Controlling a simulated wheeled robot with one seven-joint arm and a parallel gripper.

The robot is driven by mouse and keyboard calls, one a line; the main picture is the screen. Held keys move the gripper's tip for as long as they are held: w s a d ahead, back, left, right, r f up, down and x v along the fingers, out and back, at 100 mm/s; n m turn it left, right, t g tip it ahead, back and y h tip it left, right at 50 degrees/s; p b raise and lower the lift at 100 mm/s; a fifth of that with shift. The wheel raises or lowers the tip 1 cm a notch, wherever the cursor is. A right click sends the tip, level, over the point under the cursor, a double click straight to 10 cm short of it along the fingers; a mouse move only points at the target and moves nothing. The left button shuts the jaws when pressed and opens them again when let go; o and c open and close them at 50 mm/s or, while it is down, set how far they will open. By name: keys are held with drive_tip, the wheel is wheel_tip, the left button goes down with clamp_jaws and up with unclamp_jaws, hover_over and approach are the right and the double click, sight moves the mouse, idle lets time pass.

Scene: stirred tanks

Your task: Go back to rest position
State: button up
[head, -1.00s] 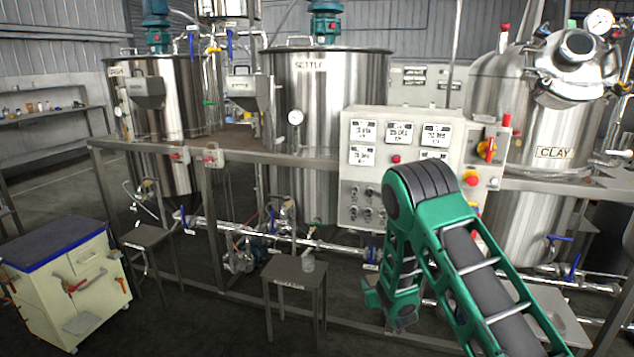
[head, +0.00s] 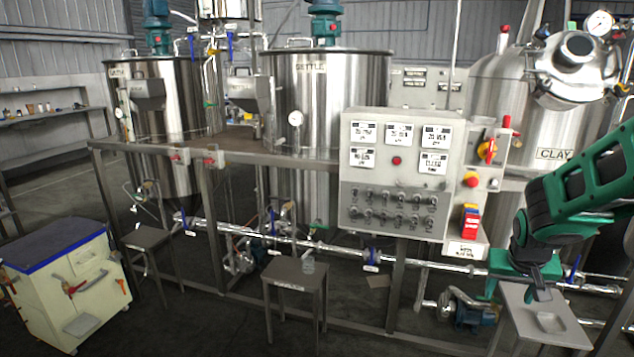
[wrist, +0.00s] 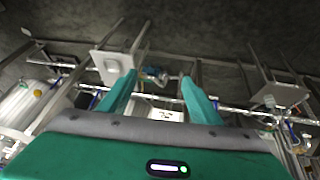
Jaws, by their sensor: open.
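My green arm shows at the right of the head view, in front of the tank labelled CLAY (head: 557,153). My gripper (head: 540,292) hangs low there, in front of a small metal stand (head: 560,330). In the wrist view my gripper (wrist: 158,88) has its two green fingers spread wide, with nothing between them. The fingertips are apart from the pipes and pump seen beyond them.
A control panel (head: 397,170) with displays and knobs stands left of my arm. Steel tanks (head: 325,90) stand behind a frame rail. A stool (head: 293,272) holds a clear beaker (head: 308,265). A cream cabinet (head: 70,285) stands front left; dark floor lies between.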

drive_tip(key=s+a+r+m+g+y, duration=0.1)
drive_tip(key=s+a+r+g, duration=0.1)
drive_tip(key=s, duration=1.2)
drive_tip(key=s+a+r+m+g+y, duration=0.1)
drive_tip(key=s+a+r+g+y, duration=0.1)
drive_tip(key=s, duration=1.2)
drive_tip(key=shift+s+r, duration=0.15)
drive_tip(key=shift+r, duration=0.65)
drive_tip(key=shift+w+f, duration=0.25)
drive_tip(key=shift+w, duration=0.4)
